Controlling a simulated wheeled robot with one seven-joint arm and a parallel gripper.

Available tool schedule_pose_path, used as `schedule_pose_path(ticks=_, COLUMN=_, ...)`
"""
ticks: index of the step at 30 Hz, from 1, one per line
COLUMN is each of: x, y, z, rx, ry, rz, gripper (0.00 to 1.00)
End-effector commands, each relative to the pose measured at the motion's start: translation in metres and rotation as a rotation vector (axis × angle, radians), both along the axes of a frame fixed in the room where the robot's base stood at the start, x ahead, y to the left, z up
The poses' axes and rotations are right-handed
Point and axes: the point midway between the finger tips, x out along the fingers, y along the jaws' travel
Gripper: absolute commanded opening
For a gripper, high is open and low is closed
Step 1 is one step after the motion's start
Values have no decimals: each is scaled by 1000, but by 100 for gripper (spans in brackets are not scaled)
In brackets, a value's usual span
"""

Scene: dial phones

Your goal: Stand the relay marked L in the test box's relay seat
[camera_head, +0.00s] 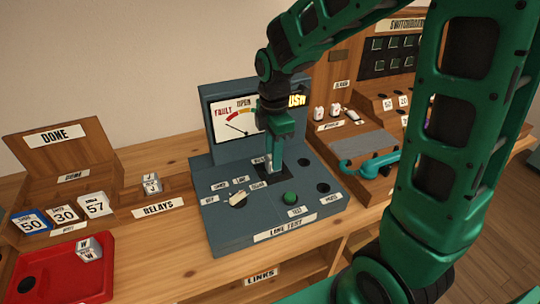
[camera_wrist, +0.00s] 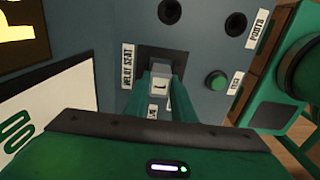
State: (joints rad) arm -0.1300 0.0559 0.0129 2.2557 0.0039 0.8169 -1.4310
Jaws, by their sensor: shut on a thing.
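My gripper (camera_head: 276,158) is over the back part of the grey test box (camera_head: 225,240). It is shut on the light relay marked L (camera_wrist: 160,87), whose letter shows between the fingers (camera_wrist: 162,95) in the wrist view. The relay is at the dark relay seat (camera_wrist: 153,53), beside its RELAY SEAT label (camera_wrist: 127,67). I cannot tell whether the relay's underside touches the bottom of the seat. The box's dial (camera_head: 238,117) stands behind; its needle points to the left side.
A relay marked J (camera_head: 151,183) stands in the RELAYS rack. A relay marked W (camera_head: 89,248) lies in the red tray (camera_head: 60,285). The box carries a pale lever (camera_head: 238,199) and a green button (camera_head: 290,198). A teal handset (camera_head: 370,165) lies to the right.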

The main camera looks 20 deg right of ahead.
Motion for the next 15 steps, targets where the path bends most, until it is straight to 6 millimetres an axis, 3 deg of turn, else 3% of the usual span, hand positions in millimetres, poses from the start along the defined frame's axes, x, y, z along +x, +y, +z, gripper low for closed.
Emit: schedule_pose_path(ticks=15, x=0, y=0, z=-9, rx=0, ry=1, rz=0, gripper=3)
